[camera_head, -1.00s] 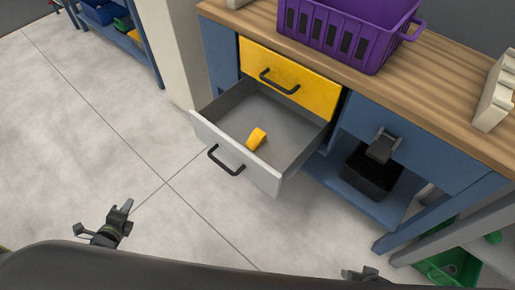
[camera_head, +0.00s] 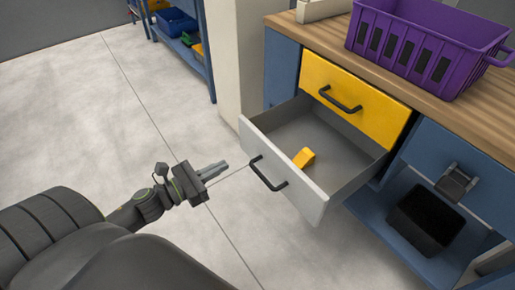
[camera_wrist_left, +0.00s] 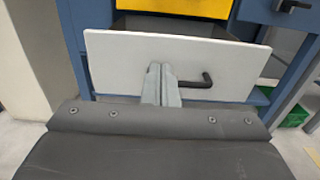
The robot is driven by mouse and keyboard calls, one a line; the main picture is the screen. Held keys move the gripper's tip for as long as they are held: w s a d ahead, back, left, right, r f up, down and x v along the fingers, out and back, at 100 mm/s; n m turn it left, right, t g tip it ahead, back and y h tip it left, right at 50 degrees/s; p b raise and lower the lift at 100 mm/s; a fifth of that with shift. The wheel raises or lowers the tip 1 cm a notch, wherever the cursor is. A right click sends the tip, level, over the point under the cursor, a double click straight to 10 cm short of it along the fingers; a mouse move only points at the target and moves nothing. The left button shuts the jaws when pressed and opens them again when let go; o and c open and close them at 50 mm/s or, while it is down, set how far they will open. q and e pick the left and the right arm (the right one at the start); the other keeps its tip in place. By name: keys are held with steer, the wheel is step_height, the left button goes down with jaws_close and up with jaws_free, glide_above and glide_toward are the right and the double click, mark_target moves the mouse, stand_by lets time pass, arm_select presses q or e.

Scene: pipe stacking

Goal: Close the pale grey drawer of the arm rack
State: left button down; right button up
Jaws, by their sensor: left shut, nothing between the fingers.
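The pale grey drawer (camera_head: 283,172) stands pulled out of the blue rack in the head view, with a black handle (camera_head: 268,174) on its front. A small yellow piece (camera_head: 303,157) lies inside it. In the left wrist view the drawer front (camera_wrist_left: 120,62) faces me, closed fingers before it. My left gripper (camera_head: 222,166) is shut and empty, left of the drawer front and pointing toward it. In the wrist view its fingertips (camera_wrist_left: 160,68) overlap the front just left of the handle (camera_wrist_left: 197,80); I cannot tell whether they touch. My right gripper is not in view.
A shut yellow drawer (camera_head: 352,98) sits above the grey one. A purple basket (camera_head: 425,45) stands on the wooden worktop (camera_head: 332,38). A black bin (camera_head: 428,220) is on the lower shelf to the right. The floor (camera_head: 110,120) left of the rack is clear.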

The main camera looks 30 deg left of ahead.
mark_target(265, 143)
arm_select(q)
steer(key=p+x, duration=0.4)
steer(key=x, duration=0.8)
steer(key=shift+w, duration=0.15)
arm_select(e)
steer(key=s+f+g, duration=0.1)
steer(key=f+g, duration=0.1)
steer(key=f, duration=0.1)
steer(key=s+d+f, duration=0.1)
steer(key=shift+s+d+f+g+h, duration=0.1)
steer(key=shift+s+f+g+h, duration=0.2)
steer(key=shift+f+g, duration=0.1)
arm_select(q)
steer(key=shift+w+d, duration=0.2)
steer(key=shift+w, duration=0.3)
steer(key=b+x, duration=0.3)
steer(key=x, duration=1.8)
steer(key=shift+b, duration=0.4)
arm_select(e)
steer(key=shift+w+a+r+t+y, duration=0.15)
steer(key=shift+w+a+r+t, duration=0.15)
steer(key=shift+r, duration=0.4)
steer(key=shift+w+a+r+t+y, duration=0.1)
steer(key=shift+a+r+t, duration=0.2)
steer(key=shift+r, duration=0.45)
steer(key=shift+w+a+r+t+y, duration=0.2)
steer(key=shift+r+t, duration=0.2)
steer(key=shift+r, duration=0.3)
arm_select(q)
steer(key=shift+a, duration=0.15)
